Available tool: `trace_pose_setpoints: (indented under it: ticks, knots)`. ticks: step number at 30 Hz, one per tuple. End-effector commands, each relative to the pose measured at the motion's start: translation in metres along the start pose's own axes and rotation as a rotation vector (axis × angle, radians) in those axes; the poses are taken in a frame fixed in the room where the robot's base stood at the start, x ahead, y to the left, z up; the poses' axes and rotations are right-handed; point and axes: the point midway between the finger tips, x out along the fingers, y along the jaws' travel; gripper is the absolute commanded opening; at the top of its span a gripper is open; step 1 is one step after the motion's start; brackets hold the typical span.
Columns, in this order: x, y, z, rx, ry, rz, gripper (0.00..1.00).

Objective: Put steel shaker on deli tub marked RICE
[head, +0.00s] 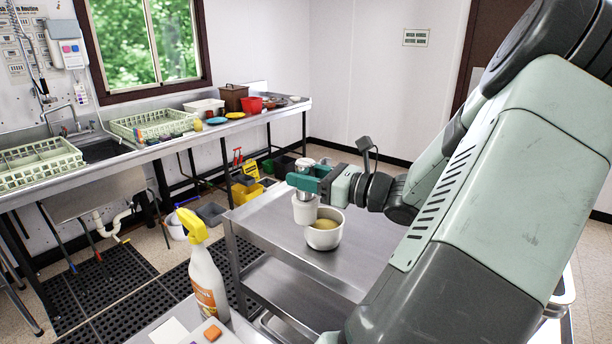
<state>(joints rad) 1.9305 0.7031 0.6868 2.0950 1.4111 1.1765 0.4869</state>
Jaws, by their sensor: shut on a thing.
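My gripper (308,181), with teal fingers, is shut on the steel shaker (304,164) above the steel cart. The shaker is upright; its top shows above the fingers and a little of its lower end below them. A white tub (305,212) stands directly under the shaker. I cannot read any marking on it, so I cannot confirm that it is the RICE tub. The shaker's lower end is at the tub's rim in the picture; whether they touch I cannot tell.
A white bowl (324,238) with tan contents stands close to the tub's right on the steel cart (268,226). A yellow-topped spray bottle (207,275) stands in the foreground left. The cart top is bare left of the tub. A long sink counter (170,143) runs behind.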

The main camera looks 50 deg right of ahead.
Motion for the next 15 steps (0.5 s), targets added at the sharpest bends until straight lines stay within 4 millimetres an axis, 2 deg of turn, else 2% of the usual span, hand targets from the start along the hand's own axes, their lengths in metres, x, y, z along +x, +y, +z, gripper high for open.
trace_pose_setpoints:
  ticks: [2, 3, 8, 15]
  knots:
    - [0.0001, -0.0001, -0.0024, 0.001, -0.001, 0.000, 0.13]
    - [-0.0001, -0.0002, -0.0033, 0.001, 0.000, 0.000, 0.48]
    - [-0.0001, -0.0002, -0.0028, 0.001, 0.000, -0.001, 0.72]
    - [-0.0001, -0.0002, -0.0026, 0.001, 0.000, 0.000, 0.72]
